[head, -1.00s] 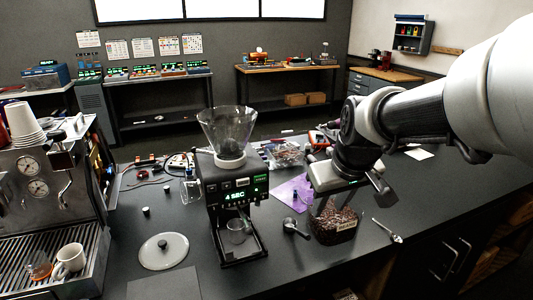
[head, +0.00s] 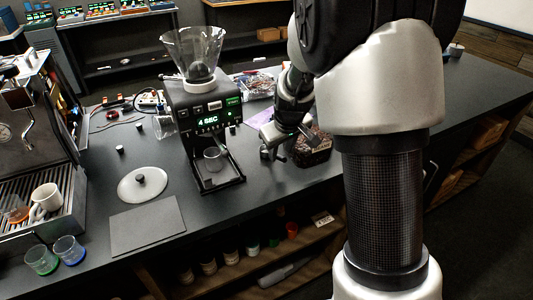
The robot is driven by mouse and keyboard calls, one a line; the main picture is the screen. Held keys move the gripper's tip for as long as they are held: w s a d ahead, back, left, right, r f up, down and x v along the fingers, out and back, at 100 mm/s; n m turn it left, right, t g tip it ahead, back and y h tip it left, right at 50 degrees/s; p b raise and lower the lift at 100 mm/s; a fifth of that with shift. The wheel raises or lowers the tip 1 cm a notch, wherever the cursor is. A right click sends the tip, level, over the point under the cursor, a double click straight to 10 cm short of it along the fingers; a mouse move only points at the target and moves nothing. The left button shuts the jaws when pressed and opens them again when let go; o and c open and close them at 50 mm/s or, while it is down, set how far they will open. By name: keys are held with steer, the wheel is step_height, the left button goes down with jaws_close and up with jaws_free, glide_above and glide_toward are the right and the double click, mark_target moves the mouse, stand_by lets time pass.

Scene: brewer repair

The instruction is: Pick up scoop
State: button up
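My gripper (head: 287,145) is low over the counter, just right of the grinder (head: 203,125) and at the left side of the jar of coffee beans (head: 314,150). A small dark shape at the gripper's left finger may be part of the scoop, but it blends with the finger. The scoop is otherwise hidden by the gripper. I cannot tell whether the fingers are apart or closed on it. My arm covers the counter to the right of the jar.
The grinder carries a clear hopper (head: 192,55) and has a glass cup (head: 213,159) under its spout. A round lid (head: 143,187) and a dark mat (head: 147,226) lie left. The espresso machine (head: 35,140) stands at far left. The counter's front edge is close below the gripper.

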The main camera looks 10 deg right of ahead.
mark_target(278, 157)
steer(key=shift+x, duration=2.8)
steer(key=shift+w+a+r, duration=0.1)
steer(key=shift+a, duration=0.05)
jaws_close()
